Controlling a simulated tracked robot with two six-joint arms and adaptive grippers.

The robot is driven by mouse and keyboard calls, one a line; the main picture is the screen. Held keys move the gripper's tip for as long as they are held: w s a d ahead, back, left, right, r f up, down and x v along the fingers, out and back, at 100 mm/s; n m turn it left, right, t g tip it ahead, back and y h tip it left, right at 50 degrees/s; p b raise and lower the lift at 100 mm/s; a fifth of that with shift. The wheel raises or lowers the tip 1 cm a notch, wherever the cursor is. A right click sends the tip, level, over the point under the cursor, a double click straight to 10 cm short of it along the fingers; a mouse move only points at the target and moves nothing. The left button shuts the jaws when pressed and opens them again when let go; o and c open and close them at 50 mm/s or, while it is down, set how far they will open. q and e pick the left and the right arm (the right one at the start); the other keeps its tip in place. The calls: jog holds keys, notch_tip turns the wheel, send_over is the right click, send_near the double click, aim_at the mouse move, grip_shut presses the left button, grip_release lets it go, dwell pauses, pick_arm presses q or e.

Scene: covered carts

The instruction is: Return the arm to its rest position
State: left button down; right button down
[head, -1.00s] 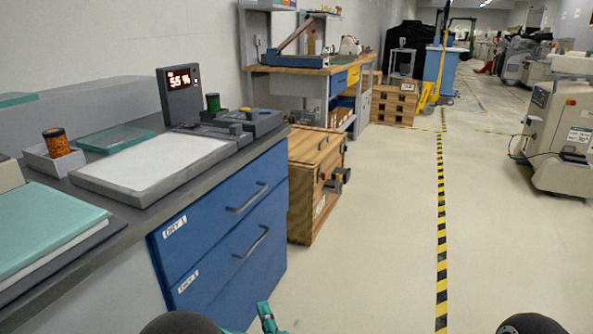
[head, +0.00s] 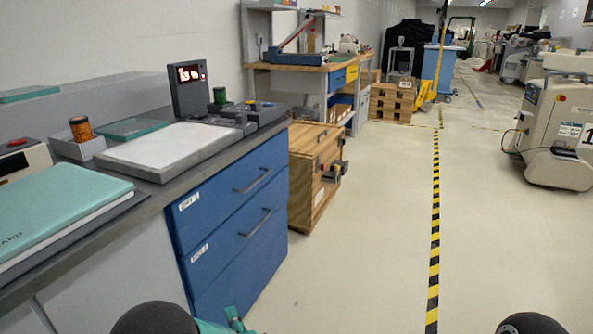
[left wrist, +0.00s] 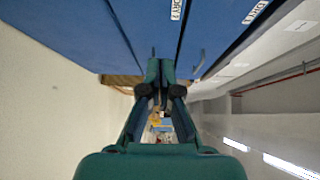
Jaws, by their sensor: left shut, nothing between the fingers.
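My left gripper (head: 235,319) shows only as a small teal piece at the bottom edge of the head view, beside a dark rounded part of my arm. In the left wrist view its teal fingers (left wrist: 160,72) are together with nothing between them. They are close to the blue drawer fronts in that picture, with no clear contact. The blue drawer cabinet (head: 232,240) stands at the left under a dark counter. My right gripper is out of view; only a dark rounded part of my right arm shows at the bottom right.
The counter (head: 146,200) holds a white-topped plate device (head: 165,149), a lit display (head: 189,90), a jar (head: 81,130) and a teal folder (head: 60,210). A wooden crate (head: 312,185) stands beyond the cabinet. Floor right of it is clear, with a striped line (head: 434,220).

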pick_arm(q)
jog(key=s+a+f+n+g+h, duration=0.1)
jog(key=s+a+f+g+h, duration=0.15)
jog(key=a+f, duration=0.75)
jog(key=s+d+f+n+g+h, duration=0.1)
jog(key=s+f+n+g+h, duration=0.3)
jog(key=f, duration=0.6)
jog(key=s+d+f+n+g+h, duration=0.3)
jog(key=s+d+n+g, duration=0.15)
jog(key=s, duration=0.55)
jog(key=s+d+f+n+g+h, duration=0.35)
jog(key=s+d, duration=0.25)
jog(key=s, duration=0.3)
notch_tip(320, 180, up, 36)
jog(key=n+p, duration=0.1)
jog(key=p, duration=3.4)
jog(key=shift+s+d+n+y, duration=0.15)
jog(key=shift+s+n+y, duration=0.05)
jog(key=shift+n+y, duration=0.1)
